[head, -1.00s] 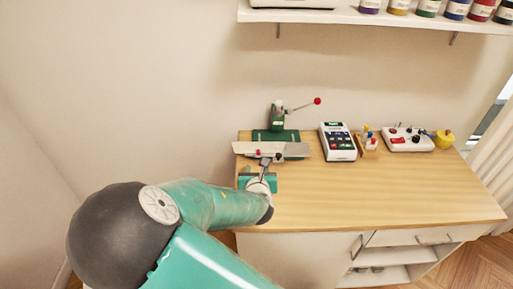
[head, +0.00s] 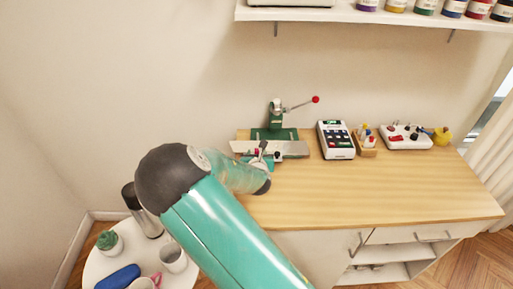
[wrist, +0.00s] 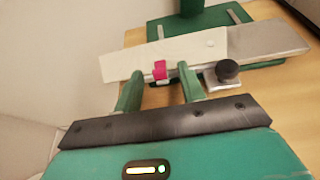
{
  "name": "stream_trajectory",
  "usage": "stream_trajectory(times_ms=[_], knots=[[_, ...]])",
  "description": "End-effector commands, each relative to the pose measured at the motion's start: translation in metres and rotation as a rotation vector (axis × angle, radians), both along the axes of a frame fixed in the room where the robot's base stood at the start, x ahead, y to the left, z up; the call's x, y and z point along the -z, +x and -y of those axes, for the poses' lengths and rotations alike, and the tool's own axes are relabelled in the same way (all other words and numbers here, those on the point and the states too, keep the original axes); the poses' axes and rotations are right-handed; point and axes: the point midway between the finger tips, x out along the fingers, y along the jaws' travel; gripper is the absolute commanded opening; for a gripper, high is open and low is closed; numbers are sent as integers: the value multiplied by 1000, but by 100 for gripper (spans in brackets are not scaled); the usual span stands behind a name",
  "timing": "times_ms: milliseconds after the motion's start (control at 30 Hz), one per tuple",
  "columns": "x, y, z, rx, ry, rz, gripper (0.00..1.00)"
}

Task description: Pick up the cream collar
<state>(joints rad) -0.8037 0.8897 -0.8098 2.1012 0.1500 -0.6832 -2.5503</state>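The cream collar (wrist: 135,58) looks like a flat pale strip lying on the left part of a grey metal plate (wrist: 268,40) of a green press (wrist: 192,10). In the head view the press (head: 277,120) stands at the left back of the wooden table, and the collar is hard to tell from the plate. My gripper (wrist: 161,72) is open, with its two green fingers apart at the near edge of the collar. A pink piece (wrist: 160,69) shows between the fingertips. Nothing is held. In the head view my gripper (head: 260,152) is partly hidden by my arm.
A black knob (wrist: 227,70) stands right of the fingers. To the right on the table are a calculator-like device (head: 336,140), a small wooden holder (head: 366,143) and a white control box (head: 404,137). A round white table (head: 100,265) with cups stands lower left. The table's middle is clear.

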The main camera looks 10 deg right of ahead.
Motion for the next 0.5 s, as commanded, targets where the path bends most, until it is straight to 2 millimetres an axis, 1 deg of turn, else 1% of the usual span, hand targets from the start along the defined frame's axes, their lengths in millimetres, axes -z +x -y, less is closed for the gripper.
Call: stream_trajectory(times_ms=[233,267,300,367,433,467,500], knots=[[1,3,0,0,0,0,40],[1,3,0,0,0,0,36],[1,2,0,0,0,0,28],[1,2,0,0,0,0,16],[1,2,0,0,1,0,3],[1,2,0,0,0,0,0],[1,2,0,0,1,0,0]])
